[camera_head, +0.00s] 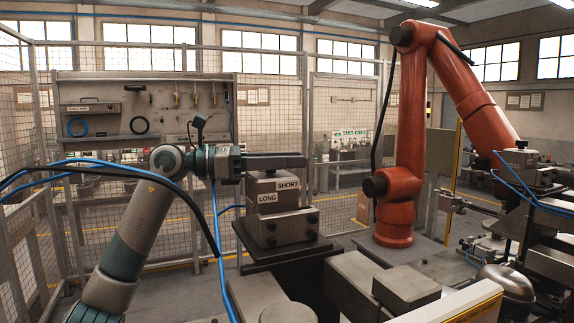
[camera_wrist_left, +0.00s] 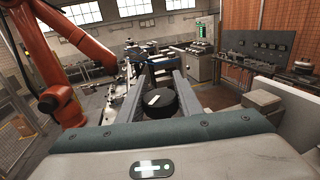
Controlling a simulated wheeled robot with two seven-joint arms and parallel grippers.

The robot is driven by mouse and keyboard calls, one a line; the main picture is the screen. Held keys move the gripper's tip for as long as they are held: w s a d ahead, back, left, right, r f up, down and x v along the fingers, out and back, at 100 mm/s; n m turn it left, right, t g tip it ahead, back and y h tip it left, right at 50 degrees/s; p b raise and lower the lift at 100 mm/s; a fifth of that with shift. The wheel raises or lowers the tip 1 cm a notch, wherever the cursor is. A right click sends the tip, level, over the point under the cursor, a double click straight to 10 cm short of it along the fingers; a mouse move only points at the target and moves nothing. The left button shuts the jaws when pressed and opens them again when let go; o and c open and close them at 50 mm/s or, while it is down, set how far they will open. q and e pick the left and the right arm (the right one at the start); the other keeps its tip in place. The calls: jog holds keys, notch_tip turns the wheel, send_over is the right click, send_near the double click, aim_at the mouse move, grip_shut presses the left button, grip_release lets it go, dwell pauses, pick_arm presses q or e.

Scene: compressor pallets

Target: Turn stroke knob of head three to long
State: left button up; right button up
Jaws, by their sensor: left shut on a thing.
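The head unit (camera_head: 277,226) is a grey block on a dark stand in the head view. Its front-left face carries a LONG label (camera_head: 267,198) and its right face a SHORT label (camera_head: 288,184). My left gripper (camera_head: 290,161) lies level just above the block, coming from the left. In the left wrist view the round black stroke knob (camera_wrist_left: 172,104), with a white mark on top, sits between the two grey fingers of my left gripper (camera_wrist_left: 166,92), which are shut on it. In the head view the fingers hide the knob. My right gripper is not seen.
An orange robot arm (camera_head: 399,180) stands right of the head unit, with grey machinery beyond it. A mesh fence and a tool board (camera_head: 155,100) stand behind. Blue and black hoses hang by my left arm. Grey blocks (camera_head: 405,288) fill the front right.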

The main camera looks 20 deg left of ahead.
pick_arm(q)
jog(key=shift+s+d+r+m+g+h, duration=0.15)
jog(key=shift+m+g+h, duration=0.25)
jog(key=shift+m+g, duration=0.25)
jog(key=shift+s+a+f+m+g+h, duration=0.15)
jog(key=shift+m+g+h, duration=0.3)
jog(key=shift+g, duration=0.4)
jog(key=shift+d, duration=0.15)
jog(key=o, duration=1)
jog(key=shift+o, duration=0.2)
jog(key=shift+s+a+f+b, duration=0.1)
jog(key=shift+s+a+b, duration=0.1)
jog(key=shift+a+b, duration=0.25)
jog(key=b+v, duration=0.5)
jog(key=v, duration=1.1)
jog(key=shift+a, duration=0.3)
